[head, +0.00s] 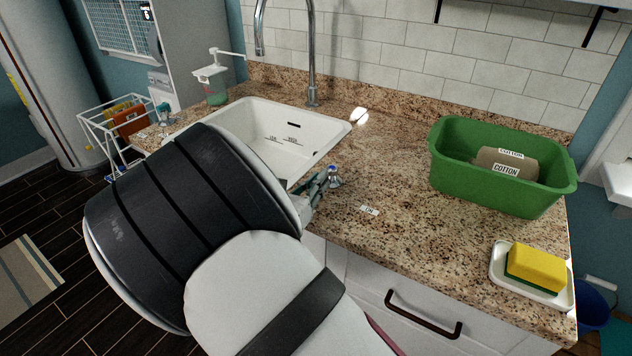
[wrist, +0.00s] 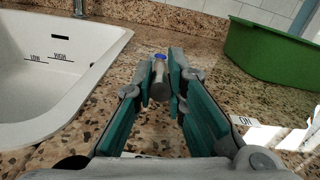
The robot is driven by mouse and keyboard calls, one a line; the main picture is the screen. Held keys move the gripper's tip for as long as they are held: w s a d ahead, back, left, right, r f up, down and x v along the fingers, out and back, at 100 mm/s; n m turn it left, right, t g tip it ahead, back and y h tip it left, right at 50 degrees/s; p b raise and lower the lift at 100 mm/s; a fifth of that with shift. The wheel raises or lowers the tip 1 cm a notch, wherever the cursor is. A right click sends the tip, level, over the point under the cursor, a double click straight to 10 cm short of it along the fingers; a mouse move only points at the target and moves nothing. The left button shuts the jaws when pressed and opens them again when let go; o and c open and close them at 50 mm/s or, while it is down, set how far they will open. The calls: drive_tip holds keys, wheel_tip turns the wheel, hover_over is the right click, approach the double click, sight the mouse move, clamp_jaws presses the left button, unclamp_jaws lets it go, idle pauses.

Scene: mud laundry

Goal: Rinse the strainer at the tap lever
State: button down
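The tap lever, a small metal post with a blue cap (head: 334,176), stands on the counter by the sink's right front corner. It also shows in the wrist view (wrist: 159,75). My gripper (head: 322,184) reaches over the counter; its teal-padded fingers (wrist: 160,82) close in on both sides of the post and appear to touch it. The white sink (head: 262,120) has LOW and HIGH marks inside; my arm hides its near part. The curved metal tap (head: 311,50) stands behind it, with no water visible. I see no strainer I can make out.
An ON label (head: 368,210) lies right of the lever. A green tub (head: 500,190) with a COTTON-labelled item stands at the right. A yellow sponge (head: 537,266) lies on a white dish. A soap dispenser (head: 213,80) stands back left. The counter between lever and tub is clear.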

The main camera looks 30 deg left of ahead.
drive_tip(key=shift+d+n+y, duration=0.45)
drive_tip(key=shift+n+y, duration=0.2)
drive_tip(key=shift+y, duration=0.4)
drive_tip(key=shift+d+n+y, duration=0.4)
drive_tip(key=shift+n+y, duration=0.25)
drive_tip(key=shift+y, duration=0.4)
drive_tip(key=c, duration=1.6)
unclamp_jaws()
drive_tip(key=shift+s, duration=0.1)
drive_tip(key=s+d, duration=0.2)
drive_tip(key=s, duration=0.9)
drive_tip(key=shift+s, duration=0.3)
